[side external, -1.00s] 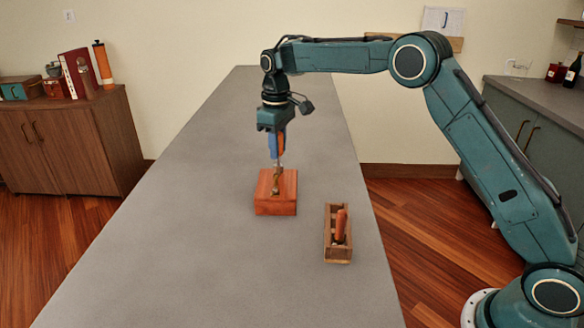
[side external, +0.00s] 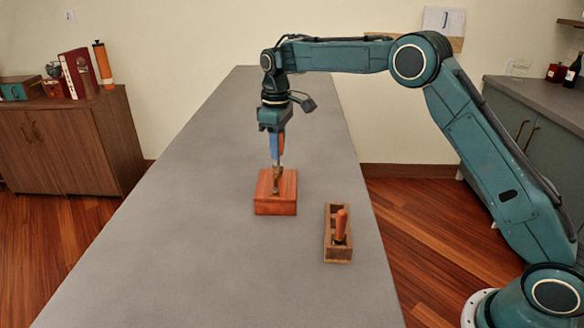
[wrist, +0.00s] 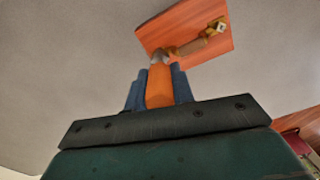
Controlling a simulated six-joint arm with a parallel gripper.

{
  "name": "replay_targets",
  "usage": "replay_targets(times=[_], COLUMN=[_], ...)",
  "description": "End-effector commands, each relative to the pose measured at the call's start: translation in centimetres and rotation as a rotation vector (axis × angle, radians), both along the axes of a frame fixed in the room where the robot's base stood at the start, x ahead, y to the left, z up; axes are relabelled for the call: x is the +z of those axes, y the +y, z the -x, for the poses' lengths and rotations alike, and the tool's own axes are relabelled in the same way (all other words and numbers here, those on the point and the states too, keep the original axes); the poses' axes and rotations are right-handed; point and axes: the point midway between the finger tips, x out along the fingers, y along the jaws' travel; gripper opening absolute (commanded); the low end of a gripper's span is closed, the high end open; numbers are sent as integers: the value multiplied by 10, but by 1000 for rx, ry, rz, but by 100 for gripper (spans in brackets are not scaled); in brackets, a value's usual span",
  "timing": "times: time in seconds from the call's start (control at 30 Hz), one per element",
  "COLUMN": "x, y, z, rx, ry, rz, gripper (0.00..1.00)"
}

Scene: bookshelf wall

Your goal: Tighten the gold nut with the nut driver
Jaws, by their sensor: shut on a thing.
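My gripper (side external: 277,146) points straight down above the red-brown wooden block (side external: 262,207). Its blue fingers are shut on the orange handle of the nut driver (wrist: 159,86). The driver's grey shaft reaches down to brass-coloured hardware (side external: 277,186) on top of the block. In the wrist view this hardware (wrist: 192,46) runs across the block towards a small pale-gold fitting (wrist: 217,28). The gold nut cannot be told apart from the brass parts. The driver's lower end seems to meet the hardware, but I cannot tell whether it is seated around a nut.
The grey tabletop (side external: 190,230) is clear to the left and in front.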

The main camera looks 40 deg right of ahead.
Motion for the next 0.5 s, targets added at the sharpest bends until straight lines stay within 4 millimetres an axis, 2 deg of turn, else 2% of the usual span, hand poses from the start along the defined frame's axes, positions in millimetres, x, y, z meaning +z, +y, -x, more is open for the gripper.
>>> replay_targets(times=[0.5], x=[18], y=[0], z=[0], rx=[-1], ry=[-1], rz=[0], gripper=[0])
